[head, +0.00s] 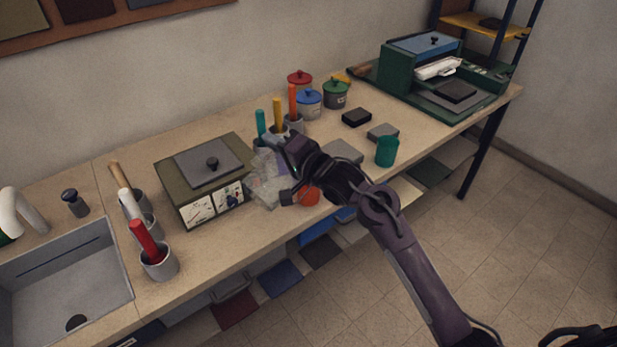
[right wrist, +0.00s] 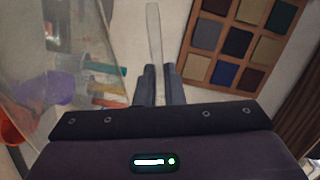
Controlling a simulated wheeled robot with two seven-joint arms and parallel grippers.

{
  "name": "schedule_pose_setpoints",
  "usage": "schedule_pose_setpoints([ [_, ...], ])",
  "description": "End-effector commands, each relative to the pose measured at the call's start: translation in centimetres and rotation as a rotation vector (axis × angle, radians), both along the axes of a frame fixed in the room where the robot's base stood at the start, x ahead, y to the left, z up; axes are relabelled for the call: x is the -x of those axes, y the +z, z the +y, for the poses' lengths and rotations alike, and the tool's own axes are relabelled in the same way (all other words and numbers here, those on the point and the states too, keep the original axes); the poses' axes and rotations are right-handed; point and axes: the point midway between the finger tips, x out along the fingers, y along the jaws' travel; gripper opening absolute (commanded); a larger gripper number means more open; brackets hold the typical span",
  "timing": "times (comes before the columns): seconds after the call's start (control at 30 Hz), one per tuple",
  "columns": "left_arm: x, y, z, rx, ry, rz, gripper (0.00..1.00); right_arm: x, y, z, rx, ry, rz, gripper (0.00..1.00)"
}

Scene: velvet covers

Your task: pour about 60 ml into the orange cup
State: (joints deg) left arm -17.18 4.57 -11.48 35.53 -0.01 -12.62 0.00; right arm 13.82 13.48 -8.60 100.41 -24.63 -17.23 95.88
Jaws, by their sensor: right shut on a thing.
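My right gripper (head: 286,172) is shut on the clear handle (right wrist: 154,45) of a transparent jug. The jug (head: 266,186) is over the counter, just right of the olive box, and its clear wall (right wrist: 60,45) fills the left of the right wrist view. It looks tilted, but its exact angle and liquid level are hard to tell. The orange cup (head: 309,196) is at the counter's front, beside and partly behind my gripper; an orange patch (right wrist: 14,122) also shows at the left of the right wrist view. I cannot see into the cup. My left gripper is out of view.
An olive box with dials (head: 190,190) stands left of the jug. Utensil pots (head: 293,122) and lidded jars (head: 335,95) stand behind. A teal cup (head: 387,152) and grey blocks (head: 343,152) are to the right. A sink (head: 65,275) is at far left.

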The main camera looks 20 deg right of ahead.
Motion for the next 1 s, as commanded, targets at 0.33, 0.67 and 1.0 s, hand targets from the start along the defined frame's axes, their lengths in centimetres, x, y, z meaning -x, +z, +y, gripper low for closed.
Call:
schedule_pose_setpoints([
  [0.33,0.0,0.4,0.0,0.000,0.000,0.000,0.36,-0.1,0.2,-0.2,-0.009,0.000,0.002,0.00],
  [0.67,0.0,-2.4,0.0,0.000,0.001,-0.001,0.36,0.6,-1.3,1.0,0.034,0.003,-0.026,0.00],
  [1.0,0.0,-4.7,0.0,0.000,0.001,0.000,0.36,2.7,-4.1,4.7,0.322,-0.005,-0.190,0.00],
])
